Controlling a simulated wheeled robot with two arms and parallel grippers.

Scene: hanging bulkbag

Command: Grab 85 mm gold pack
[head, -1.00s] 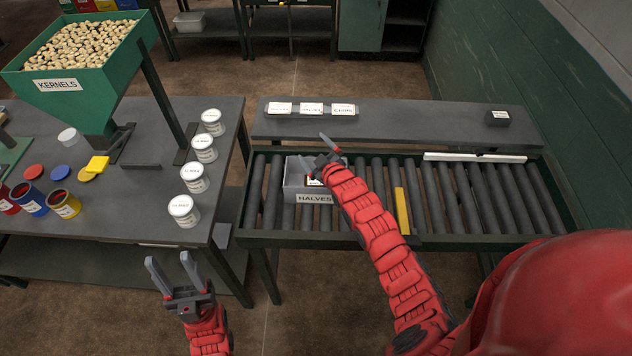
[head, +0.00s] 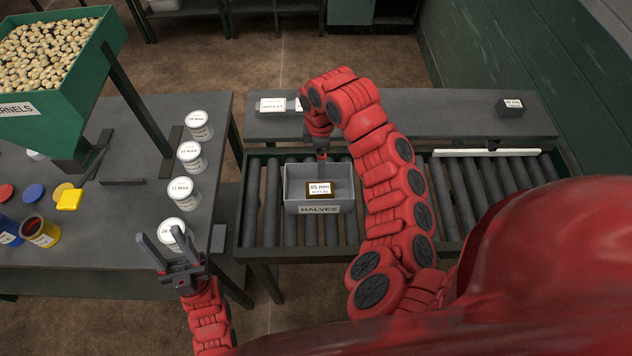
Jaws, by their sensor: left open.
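The gold pack (head: 320,189), with a white label that reads 85 mm, lies inside the grey bin (head: 319,209) marked HALVES on the roller conveyor. My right gripper (head: 321,156) points down at the back rim of the bin, behind the pack and apart from it in the picture. Its fingers show edge-on, partly hidden by the wrist, so I cannot tell their opening. My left gripper (head: 163,243) is open and empty at the front right of the left table, in front of the nearest white jar.
Several white-lidded jars (head: 185,190) line the left table's right side. A green kernel hopper (head: 70,85) stands behind. White-labelled packs (head: 271,105) and a dark box (head: 510,107) sit on the back shelf. Rollers right of my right arm are clear.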

